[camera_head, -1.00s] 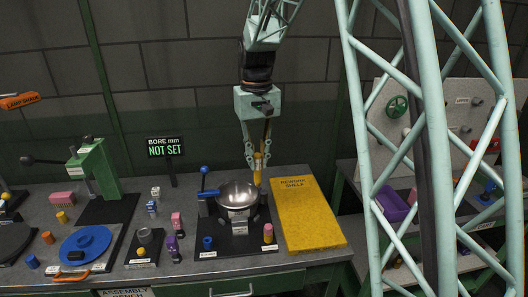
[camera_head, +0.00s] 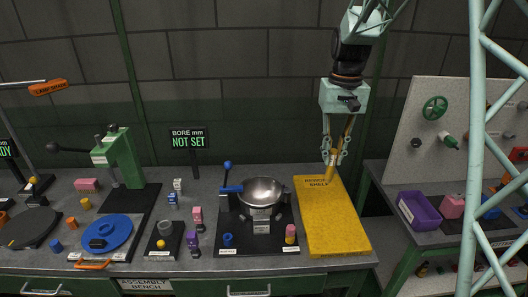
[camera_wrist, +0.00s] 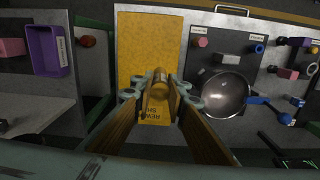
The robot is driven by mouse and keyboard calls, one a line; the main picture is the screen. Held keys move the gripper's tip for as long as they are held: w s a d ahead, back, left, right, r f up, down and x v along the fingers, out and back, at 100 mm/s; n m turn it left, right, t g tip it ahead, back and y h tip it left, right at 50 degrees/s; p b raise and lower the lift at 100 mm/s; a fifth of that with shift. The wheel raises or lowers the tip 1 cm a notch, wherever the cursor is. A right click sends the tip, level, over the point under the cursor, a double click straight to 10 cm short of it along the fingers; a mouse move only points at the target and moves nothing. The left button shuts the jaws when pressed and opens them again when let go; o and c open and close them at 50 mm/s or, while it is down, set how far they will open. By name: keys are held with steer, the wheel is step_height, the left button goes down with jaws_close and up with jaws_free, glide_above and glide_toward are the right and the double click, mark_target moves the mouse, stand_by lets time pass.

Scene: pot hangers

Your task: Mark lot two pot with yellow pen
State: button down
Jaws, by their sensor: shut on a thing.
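A shiny metal pot (camera_head: 261,190) sits in a dark fixture on the bench, with a blue-handled lever at its left. It also shows in the wrist view (camera_wrist: 224,95). I cannot read a lot number on it. My gripper (camera_head: 333,162) is shut on a yellow pen (camera_wrist: 160,86), a short yellow-orange cylinder between its fingertips. It holds it above the far end of the yellow rework shelf (camera_head: 335,225), to the right of the pot and apart from it. The pen's tip is hidden.
A green press (camera_head: 120,158) and a blue disc (camera_head: 104,234) are at left. A purple bin (camera_head: 420,211) and pegboard are at right. The yellow shelf's top is clear.

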steer(key=shift+a, duration=0.1)
steer(key=w+a+f+n+p, duration=0.2)
steer(key=w+a+n+p, duration=0.2)
steer(key=a+n+p, duration=0.4)
steer(key=w+a+f+n+p, duration=0.2)
steer(key=w+a+n+p, duration=0.2)
steer(key=a+n+p, duration=0.5)
steer(key=a+n, duration=0.6)
steer(key=shift+w, duration=0.2)
steer(key=shift+f, duration=0.3)
step_height(320, 180, down, 14)
steer(key=b, duration=0.4)
stand_by(1.8)
steer(key=shift+f+b, duration=0.5)
steer(key=shift+f, duration=0.2)
stand_by(1.6)
